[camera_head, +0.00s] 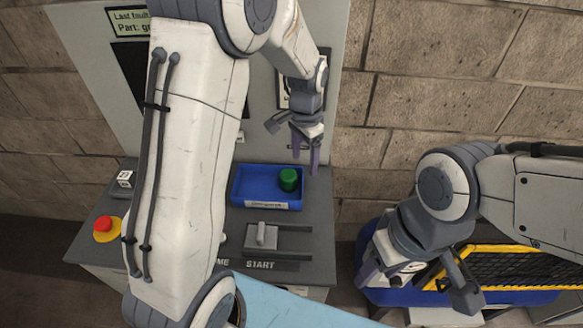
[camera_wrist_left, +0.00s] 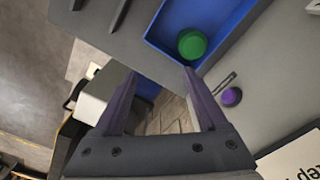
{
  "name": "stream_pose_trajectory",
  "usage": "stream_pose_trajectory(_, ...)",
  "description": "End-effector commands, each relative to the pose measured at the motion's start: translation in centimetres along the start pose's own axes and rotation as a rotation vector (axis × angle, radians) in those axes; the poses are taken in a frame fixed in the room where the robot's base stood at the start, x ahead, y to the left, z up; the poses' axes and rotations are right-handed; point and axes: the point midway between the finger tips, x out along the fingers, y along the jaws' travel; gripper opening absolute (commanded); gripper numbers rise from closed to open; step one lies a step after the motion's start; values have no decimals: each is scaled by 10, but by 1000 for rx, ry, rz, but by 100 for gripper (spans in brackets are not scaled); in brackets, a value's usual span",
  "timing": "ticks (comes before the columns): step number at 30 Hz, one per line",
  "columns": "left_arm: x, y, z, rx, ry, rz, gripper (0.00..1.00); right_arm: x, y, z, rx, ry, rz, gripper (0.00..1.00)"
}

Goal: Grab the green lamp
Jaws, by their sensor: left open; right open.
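The green lamp (camera_head: 288,179) is a small round green piece standing in the right part of a blue tray (camera_head: 250,190) on the grey console. In the left wrist view the lamp (camera_wrist_left: 192,44) lies in the tray corner, just beyond the tip of one finger. My left gripper (camera_head: 306,168) is open and empty, above and slightly right of the lamp in the head view. The lamp is not between its fingers. My right gripper (camera_head: 412,290) is open and empty at the lower right, away from the console.
The grey console (camera_head: 318,215) carries a red button on a yellow base (camera_head: 105,228), a slide lever (camera_head: 262,235) and a START label. A purple round part (camera_wrist_left: 231,97) shows in the left wrist view. A black and yellow mesh (camera_head: 520,264) is by my right gripper. A brick wall stands behind.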

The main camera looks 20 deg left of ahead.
Motion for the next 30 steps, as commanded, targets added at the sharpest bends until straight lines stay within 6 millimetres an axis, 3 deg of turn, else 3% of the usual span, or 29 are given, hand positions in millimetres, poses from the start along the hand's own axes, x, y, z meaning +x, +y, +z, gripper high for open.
stream_pose_trajectory(1,7,-22,0,-8,-8,1,74,-5,0,0,0,0,0,52)
stream_pose_trajectory(3,16,-42,0,-4,-11,-2,74,-7,0,0,0,0,0,52)
stream_pose_trajectory(7,29,-60,2,0,-17,-2,74,-10,-1,0,0,0,0,52)
stream_pose_trajectory(15,68,-61,2,3,-18,-2,74,-22,-2,-1,-2,0,0,52)
stream_pose_trajectory(20,80,-61,2,3,-16,-3,74,-26,-2,-1,-3,0,0,52)
stream_pose_trajectory(30,119,-62,7,3,-18,-2,74,-52,-4,-3,-7,0,0,52)
